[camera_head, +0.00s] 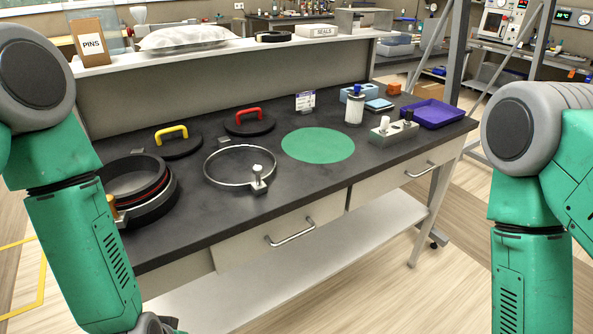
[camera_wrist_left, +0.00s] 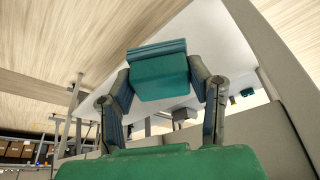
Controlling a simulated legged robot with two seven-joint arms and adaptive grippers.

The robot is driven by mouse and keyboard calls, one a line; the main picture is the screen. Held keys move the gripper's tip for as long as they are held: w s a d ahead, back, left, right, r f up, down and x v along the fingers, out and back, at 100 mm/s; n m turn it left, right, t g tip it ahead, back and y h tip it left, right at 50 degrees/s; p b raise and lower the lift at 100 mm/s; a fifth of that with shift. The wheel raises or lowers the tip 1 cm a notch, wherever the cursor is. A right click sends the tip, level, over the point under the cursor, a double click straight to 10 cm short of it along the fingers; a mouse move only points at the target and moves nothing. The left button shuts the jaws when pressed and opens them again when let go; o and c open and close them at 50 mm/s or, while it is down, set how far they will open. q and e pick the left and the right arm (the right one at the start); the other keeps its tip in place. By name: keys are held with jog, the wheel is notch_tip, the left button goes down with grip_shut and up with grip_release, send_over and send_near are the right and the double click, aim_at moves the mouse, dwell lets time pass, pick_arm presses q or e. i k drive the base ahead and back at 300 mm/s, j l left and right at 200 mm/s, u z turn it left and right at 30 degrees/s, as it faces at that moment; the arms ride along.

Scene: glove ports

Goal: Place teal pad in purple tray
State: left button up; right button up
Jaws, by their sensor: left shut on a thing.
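A teal pad (camera_wrist_left: 160,76) shows in the left wrist view, a thick block with a darker blue-teal edge. My left gripper (camera_wrist_left: 161,88) is shut on it, with one finger on each side. In the head view my left arm hangs in front of the bench at the left, and its gripper is mostly cut off at the bottom edge; the pad does not show there. The purple tray (camera_head: 434,112) lies empty at the far right end of the dark bench top. My right gripper is out of view; only my right arm shows.
A green round mat (camera_head: 318,145) lies flat mid-bench. Near the tray stand a grey block with knobs (camera_head: 393,131), a white bottle (camera_head: 354,108), a blue pad (camera_head: 379,105) and an orange block (camera_head: 394,88). Ring ports (camera_head: 240,186) and handled lids (camera_head: 249,124) occupy the left.

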aim_at(431, 116)
jog(key=i+l+z, duration=0.1)
jog(key=i+l, duration=0.15)
jog(key=l, duration=0.25)
jog(key=i+l, duration=0.25)
jog(key=l, duration=0.2)
jog(key=i+l+z, duration=0.15)
jog(key=l, duration=0.35)
jog(key=i+l+z, duration=0.1)
jog(key=i+l, duration=0.3)
